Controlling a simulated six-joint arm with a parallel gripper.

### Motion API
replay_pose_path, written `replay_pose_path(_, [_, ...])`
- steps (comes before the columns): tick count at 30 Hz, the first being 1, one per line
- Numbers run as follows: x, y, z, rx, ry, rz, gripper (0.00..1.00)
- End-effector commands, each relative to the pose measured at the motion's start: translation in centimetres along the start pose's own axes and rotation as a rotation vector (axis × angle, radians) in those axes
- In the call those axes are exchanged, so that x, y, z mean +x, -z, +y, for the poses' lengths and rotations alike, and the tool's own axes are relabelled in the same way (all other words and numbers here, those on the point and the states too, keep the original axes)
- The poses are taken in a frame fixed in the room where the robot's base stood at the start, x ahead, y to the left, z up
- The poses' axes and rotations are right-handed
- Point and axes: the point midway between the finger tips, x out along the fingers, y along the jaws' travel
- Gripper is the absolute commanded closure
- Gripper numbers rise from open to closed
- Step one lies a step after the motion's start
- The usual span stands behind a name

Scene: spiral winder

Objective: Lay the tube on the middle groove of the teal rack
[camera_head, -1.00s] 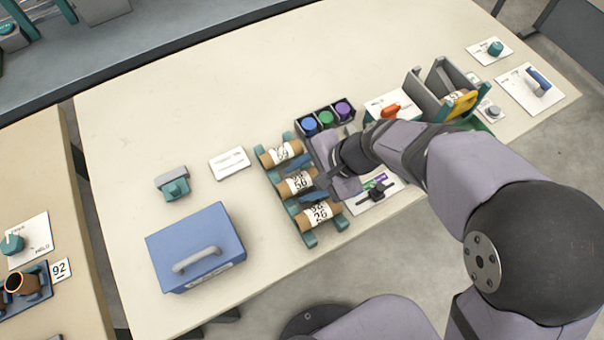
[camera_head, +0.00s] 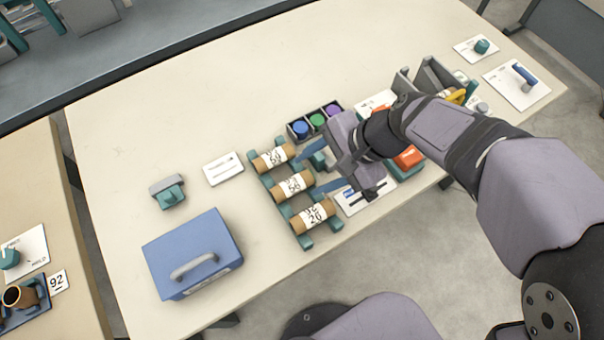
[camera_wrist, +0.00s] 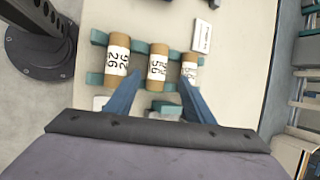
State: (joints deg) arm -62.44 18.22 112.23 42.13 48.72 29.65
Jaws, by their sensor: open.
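The teal rack (camera_head: 307,241) stands on the table and bears three brown tubes with white number labels. The middle tube (camera_head: 292,185), marked 56, lies in the middle groove. The tube marked 59 (camera_head: 272,157) lies at the far end and the tube marked 26 (camera_head: 312,215) at the near end. In the wrist view the middle tube (camera_wrist: 157,66) lies ahead, between the lines of my two blue fingers. My gripper (camera_head: 313,168) is open and empty, just right of the rack, apart from the tubes.
A blue box with a handle (camera_head: 190,252) stands left of the rack. A tray with blue, green and purple caps (camera_head: 316,121) is behind my gripper. A white card (camera_head: 223,168) and a teal knob block (camera_head: 170,193) lie to the left.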

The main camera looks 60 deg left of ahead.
Motion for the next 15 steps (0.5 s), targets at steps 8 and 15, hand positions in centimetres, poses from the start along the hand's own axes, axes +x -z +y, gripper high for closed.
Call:
replay_pose_path(8, [-3.5,0.0,0.0,-0.001,0.000,0.001,0.51])
replay_pose_path(15, [-4.3,0.0,0.0,0.000,-0.001,0.001,0.51])
